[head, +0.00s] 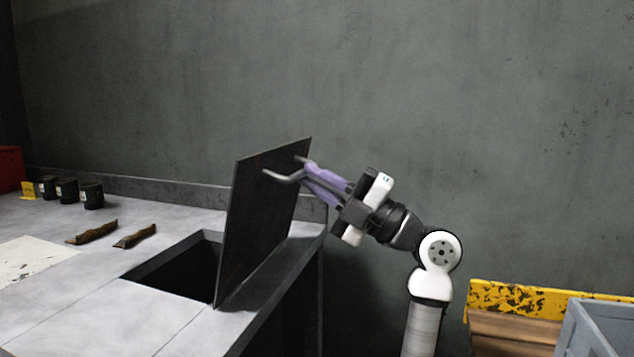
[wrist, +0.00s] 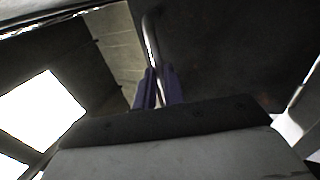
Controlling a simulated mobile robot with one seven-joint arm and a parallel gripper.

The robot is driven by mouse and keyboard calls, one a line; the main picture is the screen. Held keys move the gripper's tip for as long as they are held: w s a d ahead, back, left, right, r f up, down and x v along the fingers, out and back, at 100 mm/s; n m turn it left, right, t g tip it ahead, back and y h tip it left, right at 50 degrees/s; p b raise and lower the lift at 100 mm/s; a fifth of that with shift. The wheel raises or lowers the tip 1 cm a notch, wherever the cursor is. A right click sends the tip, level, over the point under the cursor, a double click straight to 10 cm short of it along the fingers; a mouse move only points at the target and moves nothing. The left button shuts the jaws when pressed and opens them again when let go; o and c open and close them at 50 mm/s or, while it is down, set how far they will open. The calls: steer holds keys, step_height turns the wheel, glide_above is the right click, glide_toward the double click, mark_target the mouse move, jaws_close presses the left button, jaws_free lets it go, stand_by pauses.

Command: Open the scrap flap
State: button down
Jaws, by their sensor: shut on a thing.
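The scrap flap (head: 262,208) is a dark flat plate standing nearly upright along the right edge of a square opening (head: 186,270) in the grey bench top. The opening is uncovered and dark inside. A bent metal bar handle (head: 284,177) sits on the flap's face toward my arm. My gripper (head: 311,176), with purple fingers, is shut on this handle from the right. In the wrist view the fingers (wrist: 158,88) close around the handle bar (wrist: 150,40), with the dark flap (wrist: 230,45) behind it. The exact finger contact is partly hidden.
Several dark cans (head: 68,190) stand at the back left of the bench, near a yellow card (head: 29,189). Two brown metal pieces (head: 93,232) lie left of the opening. A yellow worn beam (head: 520,299) and a grey-blue bin (head: 598,328) are at the lower right.

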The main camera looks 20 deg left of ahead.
steer(key=c, duration=1.5)
jaws_free()
steer(key=shift+d, duration=0.1)
steer(key=b+v, duration=0.1)
steer(key=v, duration=1.2)
steer(key=shift+d+f, duration=0.2)
steer(key=shift+d, duration=0.15)
steer(key=shift+r, duration=0.1)
